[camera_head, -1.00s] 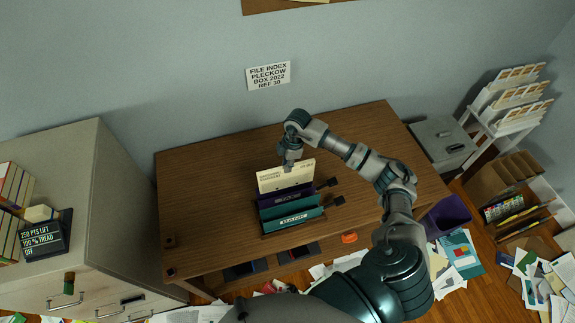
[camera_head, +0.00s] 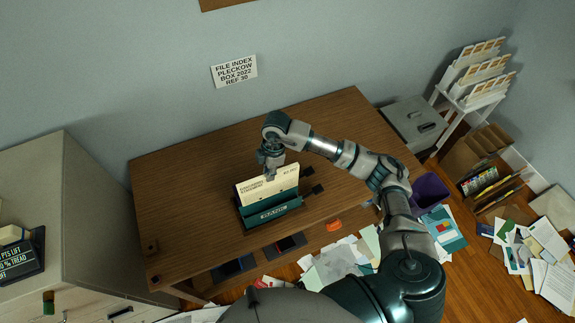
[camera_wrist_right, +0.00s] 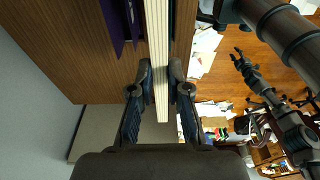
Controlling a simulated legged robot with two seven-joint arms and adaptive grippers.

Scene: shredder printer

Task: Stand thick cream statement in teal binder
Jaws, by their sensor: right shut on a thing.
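The thick cream statement (camera_head: 270,186) stands upright at the teal binder (camera_head: 270,213) on the wooden desk. My right gripper (camera_head: 270,170) is shut on the statement's top edge. In the right wrist view the statement (camera_wrist_right: 157,50) shows edge-on as a thick stack between the fingers of the right gripper (camera_wrist_right: 160,92). The statement's lower part is hidden behind the teal front, so I cannot tell how deep it sits. A purple binder (camera_wrist_right: 112,22) shows beside it in the wrist view.
Dark binder clips or handles (camera_head: 312,190) stick out to the right of the binders. The wooden desk (camera_head: 185,175) is clear on its left. A purple bin (camera_head: 430,192) stands right of the desk, and papers (camera_head: 335,262) litter the floor.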

